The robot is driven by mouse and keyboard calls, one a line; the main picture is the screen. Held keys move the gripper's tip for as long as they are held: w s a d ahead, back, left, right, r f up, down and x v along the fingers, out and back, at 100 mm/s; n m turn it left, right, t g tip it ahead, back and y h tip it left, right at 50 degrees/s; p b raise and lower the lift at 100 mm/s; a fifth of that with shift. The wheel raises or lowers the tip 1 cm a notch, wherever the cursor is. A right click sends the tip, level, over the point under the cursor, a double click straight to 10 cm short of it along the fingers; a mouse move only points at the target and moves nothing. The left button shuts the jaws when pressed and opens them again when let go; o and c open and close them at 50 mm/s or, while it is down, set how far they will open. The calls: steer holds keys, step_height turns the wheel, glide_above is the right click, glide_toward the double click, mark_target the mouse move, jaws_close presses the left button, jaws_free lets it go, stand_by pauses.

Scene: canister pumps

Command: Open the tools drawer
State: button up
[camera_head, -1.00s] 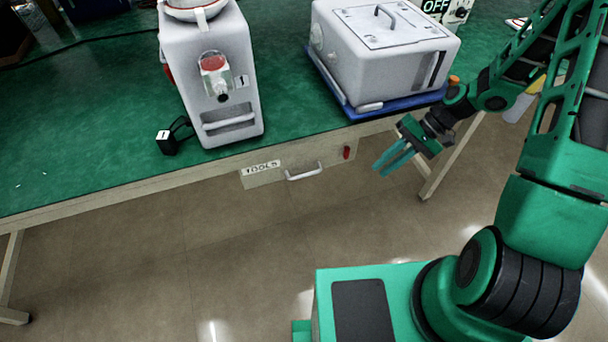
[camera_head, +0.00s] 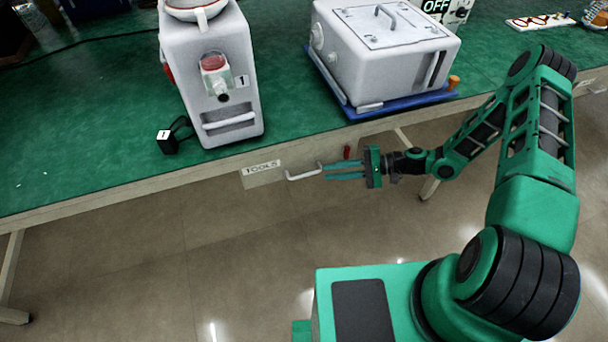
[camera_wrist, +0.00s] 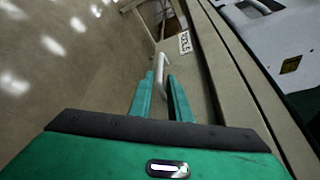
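The tools drawer (camera_head: 258,179) is in the front edge of the green-topped table, with a "TOOLS" label and a white bar handle (camera_head: 303,174). It looks shut. My gripper (camera_head: 326,171) is at the right end of the handle, fingers pointing left in the head view. In the wrist view the gripper (camera_wrist: 166,88) is open, and the handle (camera_wrist: 161,70) shows at and between the fingertips. I cannot tell whether a finger touches it. The label (camera_wrist: 184,42) shows beyond the handle.
A white machine marked 1 (camera_head: 218,80) and a grey lidded box (camera_head: 385,60) on a blue tray (camera_head: 400,104) stand on the table (camera_head: 90,120). A red knob (camera_head: 347,152) is on the table front near my gripper. The floor before the drawer is clear.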

mark_target(310, 174)
steer(key=x, duration=0.9)
steer(key=shift+a, duration=0.25)
steer(key=shift+c, duration=0.7)
jaws_close()
